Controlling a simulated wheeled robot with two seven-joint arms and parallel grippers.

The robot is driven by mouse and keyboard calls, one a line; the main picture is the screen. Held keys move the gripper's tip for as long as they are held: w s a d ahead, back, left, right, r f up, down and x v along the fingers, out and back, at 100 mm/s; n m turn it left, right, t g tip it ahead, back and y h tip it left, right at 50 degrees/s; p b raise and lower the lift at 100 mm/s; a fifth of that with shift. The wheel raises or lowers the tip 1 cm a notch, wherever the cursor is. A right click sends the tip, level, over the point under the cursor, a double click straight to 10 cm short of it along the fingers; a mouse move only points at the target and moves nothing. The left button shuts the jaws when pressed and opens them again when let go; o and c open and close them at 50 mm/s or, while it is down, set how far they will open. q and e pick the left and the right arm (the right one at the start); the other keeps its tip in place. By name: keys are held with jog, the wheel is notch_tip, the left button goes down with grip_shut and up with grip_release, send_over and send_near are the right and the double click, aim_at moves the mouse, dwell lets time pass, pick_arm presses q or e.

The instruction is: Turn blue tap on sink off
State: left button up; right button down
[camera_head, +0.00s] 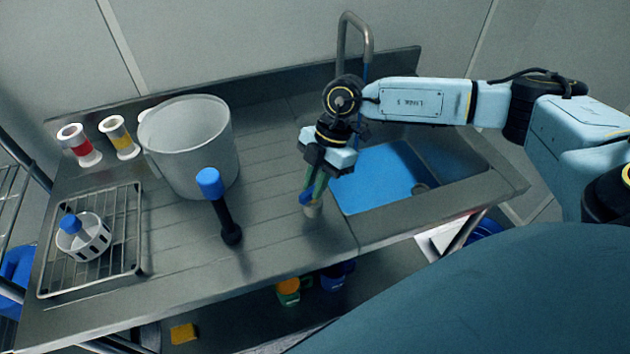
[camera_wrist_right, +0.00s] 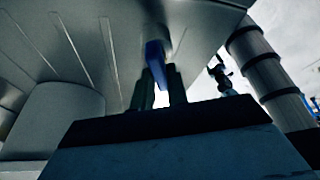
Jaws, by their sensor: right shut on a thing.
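My right gripper (camera_head: 314,188) points down over the counter, just left of the sink basin, with its fingers close together. It is shut on a small blue piece, which looks like the blue tap handle (camera_head: 305,198), above a short pale stub (camera_head: 312,211). In the right wrist view the blue piece (camera_wrist_right: 154,55) stands between the two dark fingers. The sink basin (camera_head: 375,185) is blue inside. The curved metal spout (camera_head: 345,40) rises behind it, its lower part hidden by my arm. A thin blue streak (camera_head: 365,72) shows below the spout's end. My left gripper is out of view.
A large grey pot (camera_head: 190,145) stands left on the counter (camera_head: 180,260). A black tool with a blue top (camera_head: 211,184) stands in front of it. A wire rack (camera_head: 132,235) holds a white sifter-like cup (camera_head: 88,240). Two jars (camera_head: 78,143) (camera_head: 119,136) stand at the back left.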

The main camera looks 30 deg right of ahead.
jog(key=n+g, duration=0.1)
jog(key=n, duration=0.1)
jog(key=shift+w+r+n+p, duration=0.1)
jog(key=shift+n+p, duration=0.25)
jog(key=shift+n, duration=0.05)
jog(key=n+g+h, duration=0.1)
jog(key=n, duration=0.2)
jog(key=shift+w+a+n, duration=0.1)
jog(key=shift+n, duration=0.2)
jog(key=n+g+h, duration=0.1)
jog(key=n, duration=0.2)
jog(key=shift+n, duration=0.3)
jog(key=shift+w+a+n+h+b, duration=0.1)
jog(key=shift+n+h+b, duration=0.45)
jog(key=shift+n, duration=0.95)
jog(key=c, duration=1.4)
grip_release()
